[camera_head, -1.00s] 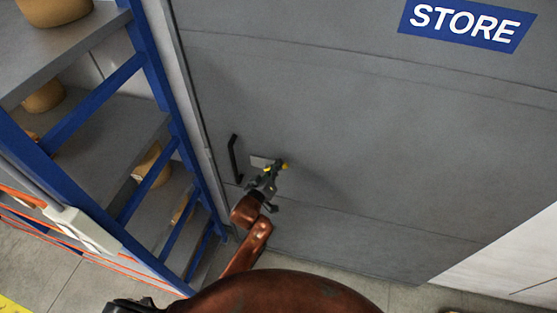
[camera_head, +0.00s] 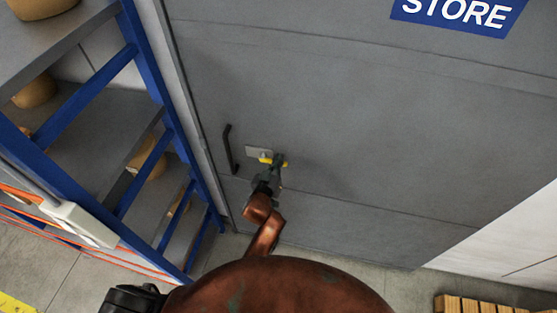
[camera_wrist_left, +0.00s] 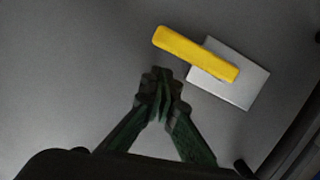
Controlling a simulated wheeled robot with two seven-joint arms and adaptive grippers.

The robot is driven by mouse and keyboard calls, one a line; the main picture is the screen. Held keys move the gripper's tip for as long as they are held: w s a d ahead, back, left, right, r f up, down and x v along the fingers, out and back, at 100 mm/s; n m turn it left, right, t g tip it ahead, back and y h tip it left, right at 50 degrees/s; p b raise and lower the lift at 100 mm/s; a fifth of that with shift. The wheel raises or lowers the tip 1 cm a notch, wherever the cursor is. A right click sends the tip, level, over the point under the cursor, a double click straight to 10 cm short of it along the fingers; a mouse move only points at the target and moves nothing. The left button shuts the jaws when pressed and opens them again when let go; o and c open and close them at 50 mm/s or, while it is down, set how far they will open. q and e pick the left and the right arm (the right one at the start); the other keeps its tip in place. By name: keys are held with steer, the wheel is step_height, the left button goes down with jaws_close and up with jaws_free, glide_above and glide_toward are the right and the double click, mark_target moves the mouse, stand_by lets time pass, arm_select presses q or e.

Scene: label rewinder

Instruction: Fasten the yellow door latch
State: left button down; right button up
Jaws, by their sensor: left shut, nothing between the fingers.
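The yellow latch (camera_head: 265,158) is a short bar on a pale metal plate (camera_head: 254,150), fixed to the grey door (camera_head: 370,130). In the left wrist view the yellow bar (camera_wrist_left: 195,52) lies slantwise, its right part over the plate (camera_wrist_left: 240,92) and its left end out over the bare door. My left gripper (camera_head: 277,160) is at the latch in the head view and covers part of it. In the wrist view its fingertips (camera_wrist_left: 160,82) are closed together and empty, just below the bar in the picture. I cannot tell whether they touch it. My right gripper is not in view.
A black door handle (camera_head: 230,150) stands left of the latch plate. A blue-framed shelf rack (camera_head: 150,75) with tan rolls stands close on the left. A wooden pallet (camera_head: 480,305) lies at the bottom right. The door right of the latch is clear.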

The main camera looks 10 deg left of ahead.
arm_select(q)
steer(key=shift+s, duration=0.1)
steer(key=d+v, duration=0.1)
steer(key=v, duration=1)
steer(key=shift+s+a, duration=0.4)
steer(key=shift+a, duration=0.05)
steer(key=shift+r, duration=0.15)
